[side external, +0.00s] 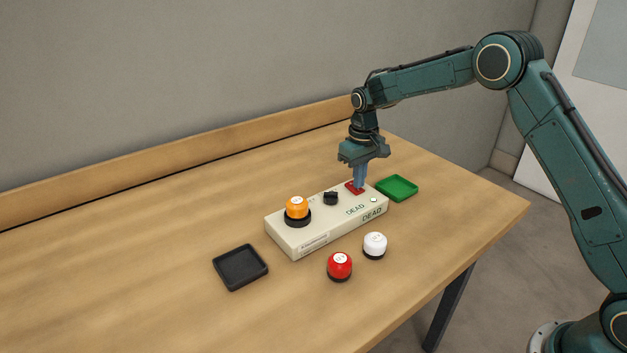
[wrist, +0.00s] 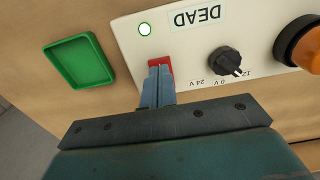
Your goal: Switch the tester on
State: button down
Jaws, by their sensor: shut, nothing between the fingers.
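The tester (side external: 318,234) is a long cream box on the table, labelled DEAD. On it, a red switch (side external: 350,186) sits near the right end; it also shows in the wrist view (wrist: 167,63). My gripper (side external: 359,187) is shut and empty, pointing down with its fingertips at the red switch. The fingers hide part of the switch, and I cannot tell whether they press it. A black knob (wrist: 226,62) marked 12, 0 V and 24 V is beside the switch. A small round light (wrist: 144,29) near the tester's end looks pale with a green rim.
An orange bumper (side external: 297,208) on a black base stands on the tester's left end. A green tray (side external: 396,188) is close to its right end. A red bumper (side external: 340,265) and a white bumper (side external: 375,244) stand in front. A black tray (side external: 240,267) lies at front left.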

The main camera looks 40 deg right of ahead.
aim_at(359, 191)
notch_tip(359, 191, up, 6)
jog(key=shift+r, duration=0.15)
dwell(0.8)
jog(key=s+a+r+t, duration=0.2)
jog(key=s+r+t, duration=0.1)
jog(key=s+r, duration=1.3)
jog(key=s+a+f+t, duration=0.1)
jog(key=s, duration=1)
jog(key=s+f+t, duration=0.1)
jog(key=s+f, duration=0.1)
jog(key=s, duration=0.9)
jog(key=shift+a+t, duration=0.3)
jog(key=shift+a, duration=0.1)
